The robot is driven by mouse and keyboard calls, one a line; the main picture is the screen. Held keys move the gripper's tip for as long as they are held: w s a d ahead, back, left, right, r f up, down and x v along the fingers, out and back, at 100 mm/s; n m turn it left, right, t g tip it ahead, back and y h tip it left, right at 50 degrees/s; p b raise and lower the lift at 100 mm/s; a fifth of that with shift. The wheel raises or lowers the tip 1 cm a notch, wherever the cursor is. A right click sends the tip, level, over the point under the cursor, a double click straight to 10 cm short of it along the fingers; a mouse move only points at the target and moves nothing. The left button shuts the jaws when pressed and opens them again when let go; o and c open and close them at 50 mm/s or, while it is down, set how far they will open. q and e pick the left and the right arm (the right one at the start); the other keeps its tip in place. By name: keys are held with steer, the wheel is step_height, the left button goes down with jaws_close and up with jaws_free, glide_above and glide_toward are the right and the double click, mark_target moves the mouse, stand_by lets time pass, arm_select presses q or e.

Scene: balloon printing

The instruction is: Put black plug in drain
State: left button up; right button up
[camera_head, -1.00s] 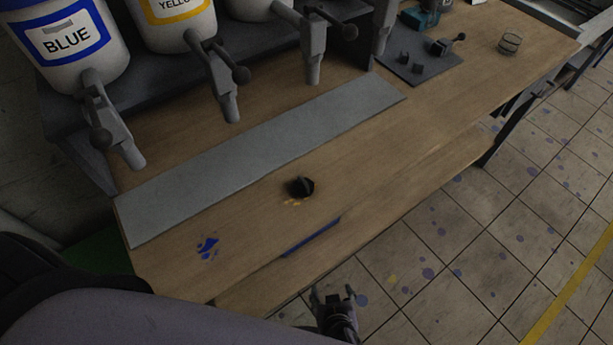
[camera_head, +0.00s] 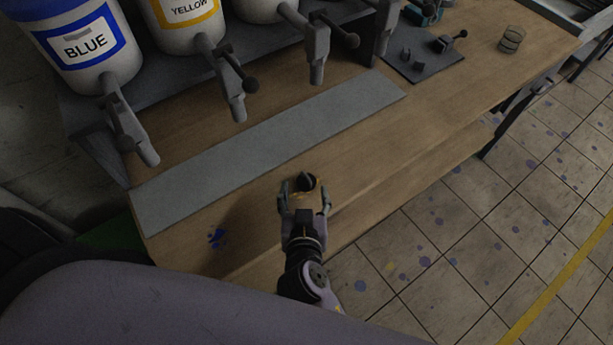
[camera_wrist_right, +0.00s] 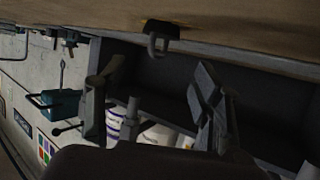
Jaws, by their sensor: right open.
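The black plug (camera_head: 306,182) sits on the wooden worktop, near its front edge, with a yellow paint mark beside it. In the right wrist view the plug (camera_wrist_right: 160,38) shows a ring-like handle and lies beyond the fingertips, between their lines. My right gripper (camera_head: 305,193) is open and empty, its fingers apart on the near side of the plug. Its two fingers also show in the right wrist view (camera_wrist_right: 160,68). I cannot make out a drain. My left gripper is not in view.
A grey strip (camera_head: 270,148) lies along the worktop (camera_head: 390,150). Behind it, taps hang below the blue-labelled container (camera_head: 85,50) and the yellow-labelled one (camera_head: 185,22). A dark mat (camera_head: 430,65) with small parts and a glass (camera_head: 512,40) are at the back right.

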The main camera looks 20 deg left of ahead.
mark_target(307, 178)
steer(key=x, duration=0.3)
steer(key=shift+w, duration=0.2)
steer(key=p+x, duration=0.2)
steer(key=x, duration=0.2)
steer(key=shift+w+d, duration=0.1)
steer(key=shift+w, duration=0.15)
steer(key=shift+w+f, duration=0.25)
steer(key=shift+w, duration=0.1)
steer(key=shift+c, duration=0.2)
steer(key=shift+s, duration=0.1)
jaws_close()
steer(key=shift+f, duration=0.1)
